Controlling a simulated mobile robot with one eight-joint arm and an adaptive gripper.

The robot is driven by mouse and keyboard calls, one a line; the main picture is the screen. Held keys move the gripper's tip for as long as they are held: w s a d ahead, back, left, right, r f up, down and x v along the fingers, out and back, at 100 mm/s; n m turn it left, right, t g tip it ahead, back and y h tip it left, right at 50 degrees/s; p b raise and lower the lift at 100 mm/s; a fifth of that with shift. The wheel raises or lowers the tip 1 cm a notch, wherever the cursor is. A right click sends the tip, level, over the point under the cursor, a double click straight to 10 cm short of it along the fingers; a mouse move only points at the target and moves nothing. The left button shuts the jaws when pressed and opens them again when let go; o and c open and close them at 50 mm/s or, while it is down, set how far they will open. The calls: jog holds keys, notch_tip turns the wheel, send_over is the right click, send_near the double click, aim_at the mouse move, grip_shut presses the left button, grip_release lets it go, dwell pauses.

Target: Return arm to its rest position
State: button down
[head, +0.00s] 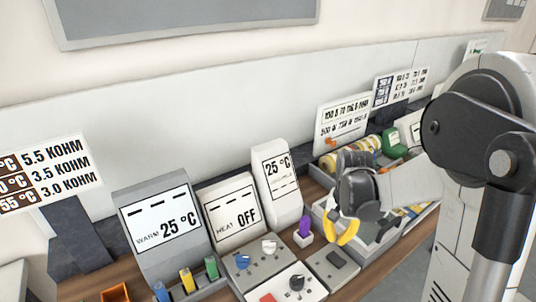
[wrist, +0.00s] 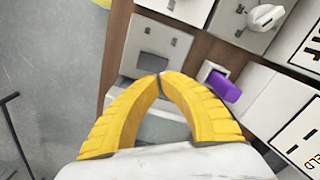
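My gripper (head: 342,243) hangs over the right part of the bench in the head view, with its yellow fingers pointing down. My grey and white arm reaches in from the right in the head view. It hides part of the bench there.
Panels read "WARM 25°C" (head: 163,232), "HEAT OFF" (head: 233,212) and "25°C" (head: 277,168). A purple object (head: 305,227) stands by a grey box with a dark pad (head: 330,266); the purple object also shows in the wrist view (wrist: 225,88). Trays with spools (head: 358,160) lie behind my gripper.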

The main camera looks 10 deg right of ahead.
jog(key=s+a+r+n+t+b, duration=0.2)
jog(key=s+a+r+n+t, duration=0.5)
jog(key=s+a+r, duration=0.3)
jog(key=a+r+n, duration=0.1)
jog(key=a+r, duration=0.1)
jog(key=a, duration=0.1)
jog(key=shift+s+a+b, duration=0.25)
jog(key=shift+s+b, duration=0.1)
jog(key=shift+s, duration=0.05)
dwell(0.4)
